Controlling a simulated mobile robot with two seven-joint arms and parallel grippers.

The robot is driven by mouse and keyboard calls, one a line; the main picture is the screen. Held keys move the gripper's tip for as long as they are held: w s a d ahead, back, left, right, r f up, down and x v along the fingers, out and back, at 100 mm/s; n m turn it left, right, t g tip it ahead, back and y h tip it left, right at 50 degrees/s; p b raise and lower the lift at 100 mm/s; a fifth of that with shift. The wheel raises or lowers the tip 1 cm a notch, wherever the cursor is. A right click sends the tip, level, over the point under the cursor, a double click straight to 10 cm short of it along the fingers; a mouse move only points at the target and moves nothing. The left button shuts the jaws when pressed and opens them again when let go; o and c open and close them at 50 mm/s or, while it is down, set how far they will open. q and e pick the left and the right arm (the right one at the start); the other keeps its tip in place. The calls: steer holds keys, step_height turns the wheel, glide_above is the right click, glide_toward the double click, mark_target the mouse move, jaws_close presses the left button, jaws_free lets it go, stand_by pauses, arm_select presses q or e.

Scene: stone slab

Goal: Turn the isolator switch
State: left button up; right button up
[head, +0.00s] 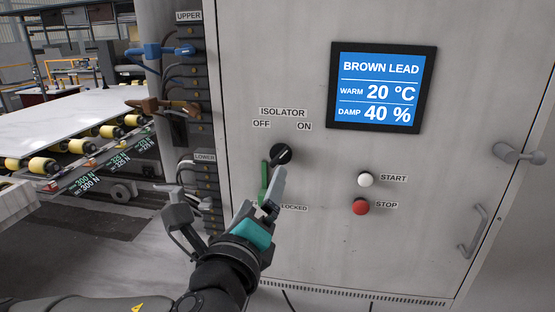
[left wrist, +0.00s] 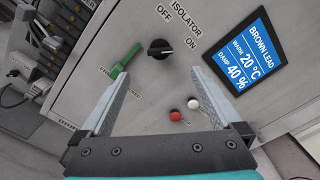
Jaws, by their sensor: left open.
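The isolator switch (head: 281,154) is a round black knob on the grey cabinet door, below the OFF and ON labels. A pale mark on it appears to lie towards the ON side. It also shows in the left wrist view (left wrist: 160,49), beyond the gap between my fingers. A green lever (head: 264,183) is left of and below the knob, by a partly hidden label ending in LOCKED; it also shows in the left wrist view (left wrist: 120,66). My left gripper (head: 277,177) is open and empty, just below the knob. Contact is not visible. My right gripper is not in view.
A white START button (head: 365,180) and red STOP button (head: 360,207) sit right of the knob. A blue display (head: 382,87) is above them. A door handle (head: 473,231) is at the right. Cable connectors (head: 160,51) and a roller table (head: 70,122) are at the left.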

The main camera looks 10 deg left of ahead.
mark_target(277, 158)
arm_select(q)
steer(key=w+p, duration=0.2)
steer(key=w, duration=1.3)
steer(key=c, duration=1.4)
steer(key=shift+f, duration=0.1)
